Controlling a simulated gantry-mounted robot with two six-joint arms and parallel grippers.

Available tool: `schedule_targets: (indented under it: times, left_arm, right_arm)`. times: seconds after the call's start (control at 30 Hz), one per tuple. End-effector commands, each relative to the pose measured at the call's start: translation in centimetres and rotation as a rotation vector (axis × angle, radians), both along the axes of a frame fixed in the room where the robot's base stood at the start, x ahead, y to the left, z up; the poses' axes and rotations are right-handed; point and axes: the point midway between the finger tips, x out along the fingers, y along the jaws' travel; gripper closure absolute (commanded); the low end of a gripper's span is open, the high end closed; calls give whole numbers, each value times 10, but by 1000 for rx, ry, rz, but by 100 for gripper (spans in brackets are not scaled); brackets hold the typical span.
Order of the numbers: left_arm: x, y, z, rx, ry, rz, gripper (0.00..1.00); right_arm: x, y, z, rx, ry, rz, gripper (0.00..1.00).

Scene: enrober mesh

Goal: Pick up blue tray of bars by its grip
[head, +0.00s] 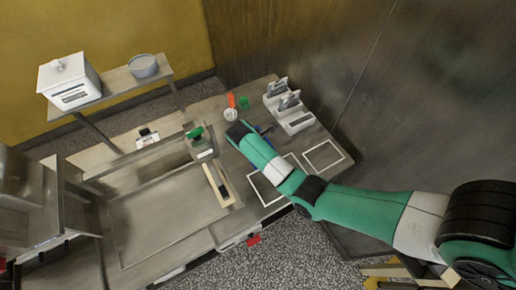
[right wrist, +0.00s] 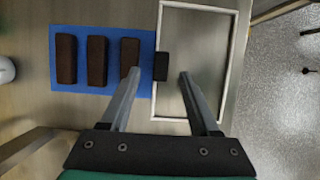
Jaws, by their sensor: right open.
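The blue tray (right wrist: 85,29) lies flat on the metal table in the right wrist view, with three dark brown bars (right wrist: 97,61) side by side on it. Its black grip (right wrist: 161,66) sticks out from the tray's right edge. My right gripper (right wrist: 159,73) is open and empty, with one fingertip over the rightmost bar and the other right of the grip. The grip shows between the fingertips; the height gap cannot be told. In the head view my right arm hides most of the tray; a small blue part (head: 265,129) shows. My left gripper is not in view.
A white outlined rectangle (right wrist: 202,6) lies right of the tray, and the grip reaches over its left side. Another outline (head: 323,141) lies nearby. Grey-white holders (head: 299,121), an orange-handled tool in a white cup (head: 231,113) and a green-topped container (head: 201,148) stand around.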

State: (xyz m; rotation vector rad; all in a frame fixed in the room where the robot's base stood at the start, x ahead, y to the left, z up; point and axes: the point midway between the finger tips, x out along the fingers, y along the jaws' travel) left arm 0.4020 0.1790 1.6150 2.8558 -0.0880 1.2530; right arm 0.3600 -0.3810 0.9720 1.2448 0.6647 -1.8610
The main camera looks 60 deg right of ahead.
Motion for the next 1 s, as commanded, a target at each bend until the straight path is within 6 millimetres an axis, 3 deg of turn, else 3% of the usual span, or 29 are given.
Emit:
schedule_targets:
  times: [0.1, 0.2, 0.43, 0.8, 1.0]
  left_arm:
    - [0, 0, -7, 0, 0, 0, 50]
    - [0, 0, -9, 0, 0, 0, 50]
    - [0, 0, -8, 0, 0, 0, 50]
    - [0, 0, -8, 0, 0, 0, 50]
    - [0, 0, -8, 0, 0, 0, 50]
  right_arm:
    - [-6, -7, -23, 2, 2, -1, 38]
    - [-8, -10, -33, 1, 2, -1, 38]
    - [-9, -11, -33, 1, 1, 0, 38]
    - [-8, -11, -33, 0, 0, 0, 100]
    - [-8, -11, -33, -1, -1, -1, 100]
